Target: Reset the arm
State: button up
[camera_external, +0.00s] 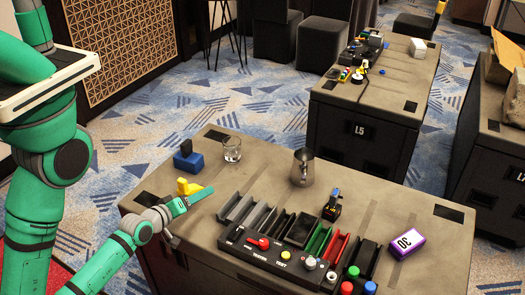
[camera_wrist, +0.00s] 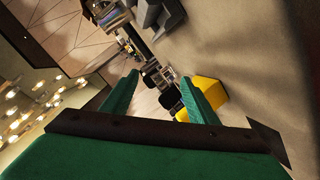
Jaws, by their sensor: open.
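My gripper (camera_external: 196,199) is over the left edge of the near table (camera_external: 228,140), its green fingers pointing right. In the wrist view my gripper (camera_wrist: 158,82) shows its two green fingers spread apart with nothing between them. A yellow object (camera_external: 186,186) is just behind the gripper in the external view. It also shows as a yellow block (camera_wrist: 208,92) beside the right finger in the wrist view; I cannot tell if they touch. The wrist view is strongly tilted.
The table holds a blue block (camera_external: 188,162), a glass (camera_external: 232,149), a metal pitcher (camera_external: 303,167), a black tray rack (camera_external: 262,250) with coloured buttons, and a purple box (camera_external: 407,243). Another table (camera_external: 375,95) stands behind. Bare tabletop lies between the glass and pitcher.

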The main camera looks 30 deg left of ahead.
jog(key=s+a+r+m, duration=0.1)
jog(key=s+m, duration=0.3)
jog(key=s, duration=0.5)
jog(key=s+a+r+m+t+y, duration=0.1)
jog(key=s+r+m, duration=0.3)
jog(key=s, duration=0.5)
jog(key=shift+s+a+r, duration=0.2)
jog(key=shift+a+r, duration=0.05)
jog(key=shift+a, duration=0.1)
